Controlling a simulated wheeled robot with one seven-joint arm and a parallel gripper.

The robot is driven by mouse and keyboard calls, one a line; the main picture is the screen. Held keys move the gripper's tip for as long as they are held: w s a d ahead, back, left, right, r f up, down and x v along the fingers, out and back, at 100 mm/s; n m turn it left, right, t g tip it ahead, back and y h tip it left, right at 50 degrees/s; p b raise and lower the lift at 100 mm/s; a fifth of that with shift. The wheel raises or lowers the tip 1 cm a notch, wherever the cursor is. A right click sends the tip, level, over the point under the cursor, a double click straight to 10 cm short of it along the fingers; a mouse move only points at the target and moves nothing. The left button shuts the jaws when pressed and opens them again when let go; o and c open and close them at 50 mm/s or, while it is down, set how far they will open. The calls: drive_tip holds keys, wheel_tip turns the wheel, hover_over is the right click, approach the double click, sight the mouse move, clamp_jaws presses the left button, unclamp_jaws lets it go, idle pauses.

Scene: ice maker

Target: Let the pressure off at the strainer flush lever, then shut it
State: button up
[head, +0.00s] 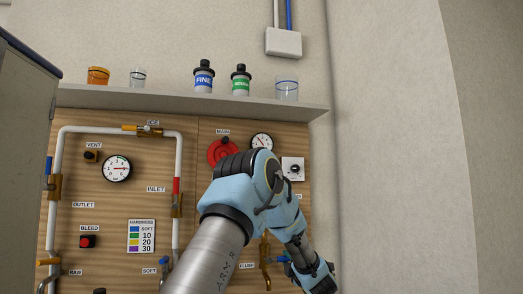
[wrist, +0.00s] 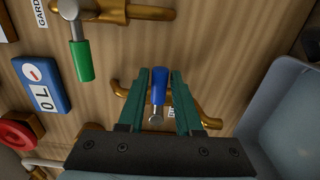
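The blue flush lever (wrist: 158,86) shows in the wrist view in front of a brass pipe (wrist: 208,121), with a silver end toward the bottom. My gripper (wrist: 160,76) has its two green fingers on either side of the lever, with a thin gap appearing on each side. Whether a finger touches it, I cannot tell. In the head view, the blue lever (head: 281,260) is beside brass piping (head: 265,250), right of the FLUSH label (head: 247,265). My gripper's fingers are not clear there. A gauge (head: 262,141) near the MAIN label is partly hidden by my arm.
A red wheel (wrist: 16,133) is at the lower left. A grey-blue bin-like body (wrist: 285,115) stands close on the right. A shelf (head: 190,101) overhangs the panel.

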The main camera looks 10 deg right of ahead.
drive_tip(key=shift+o, duration=1.4)
drive_tip(key=shift+s, duration=0.1)
drive_tip(key=s+d+b, duration=0.1)
drive_tip(key=s+b, duration=0.2)
drive_tip(key=s, duration=0.4)
